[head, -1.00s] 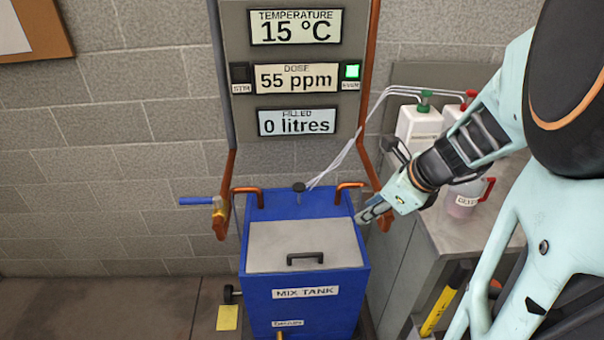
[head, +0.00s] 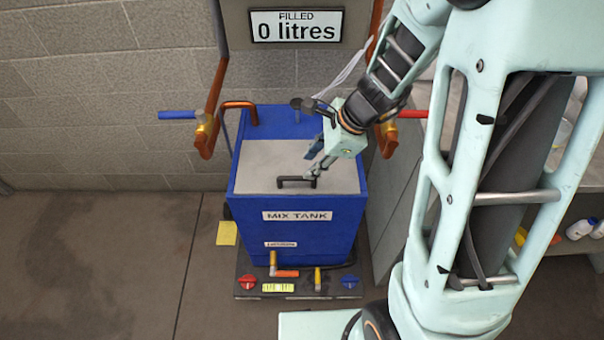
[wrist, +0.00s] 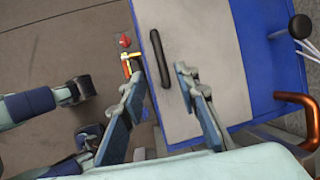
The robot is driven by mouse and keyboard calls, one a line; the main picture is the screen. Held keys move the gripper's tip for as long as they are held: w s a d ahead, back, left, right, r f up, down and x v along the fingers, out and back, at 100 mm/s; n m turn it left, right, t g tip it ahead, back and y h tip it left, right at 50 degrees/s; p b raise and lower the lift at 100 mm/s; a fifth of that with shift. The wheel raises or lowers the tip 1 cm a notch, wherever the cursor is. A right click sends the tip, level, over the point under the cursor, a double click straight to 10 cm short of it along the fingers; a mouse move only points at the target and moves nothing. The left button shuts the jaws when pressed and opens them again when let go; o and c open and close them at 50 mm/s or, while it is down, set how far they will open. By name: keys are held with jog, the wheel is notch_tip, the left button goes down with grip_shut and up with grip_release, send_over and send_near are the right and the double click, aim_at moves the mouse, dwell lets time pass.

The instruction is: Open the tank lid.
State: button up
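The blue mix tank (head: 296,241) stands against the wall with its grey lid (head: 262,160) lying shut on top. A black bar handle (head: 292,182) sits near the lid's front edge. My gripper (head: 314,166) is over the lid at the right end of the handle. In the wrist view, my gripper (wrist: 160,73) is open, with its two fingers apart. The handle (wrist: 159,55) shows partly between the fingertips and reaches beyond them. I cannot tell whether either finger touches it.
Copper pipes with a blue valve lever (head: 177,115) and a red one (head: 412,114) flank the tank. A black knob (head: 296,103) stands at the tank's rear. Drain fittings (head: 274,264) are low in front. A grey counter is at right; floor at left is clear.

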aim_at(298, 177)
jog(key=b+x, duration=0.2)
jog(key=x, duration=0.5)
jog(key=shift+w+f, duration=0.1)
grip_shut()
